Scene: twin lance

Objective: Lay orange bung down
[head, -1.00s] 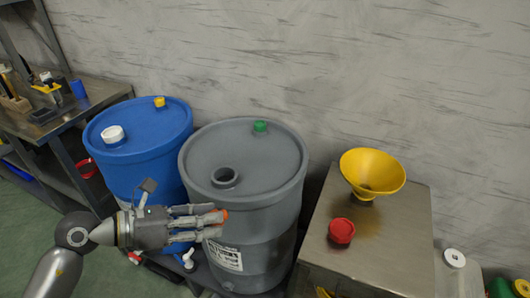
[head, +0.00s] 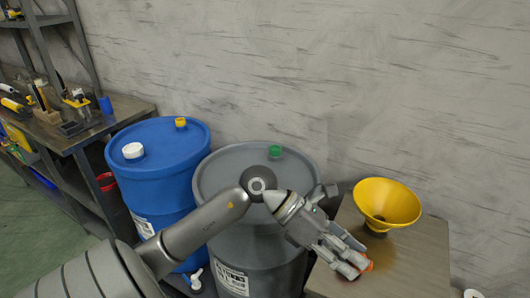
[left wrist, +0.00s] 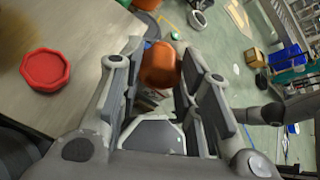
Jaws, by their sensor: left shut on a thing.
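The orange bung (left wrist: 159,66) is held between the fingertips of my left gripper (left wrist: 157,85) in the left wrist view. In the head view only a small orange part of the bung (head: 369,266) shows at the tips of my left gripper (head: 350,262). The gripper is over the left part of the metal-topped stand (head: 415,262). Whether the bung touches the top cannot be told. My right gripper is not in view.
A yellow funnel (head: 387,203) stands at the back of the stand. A red cap (left wrist: 45,70) lies on the top in the left wrist view. The grey drum (head: 222,170) and blue drum (head: 160,150) stand left. The stand's right part looks clear.

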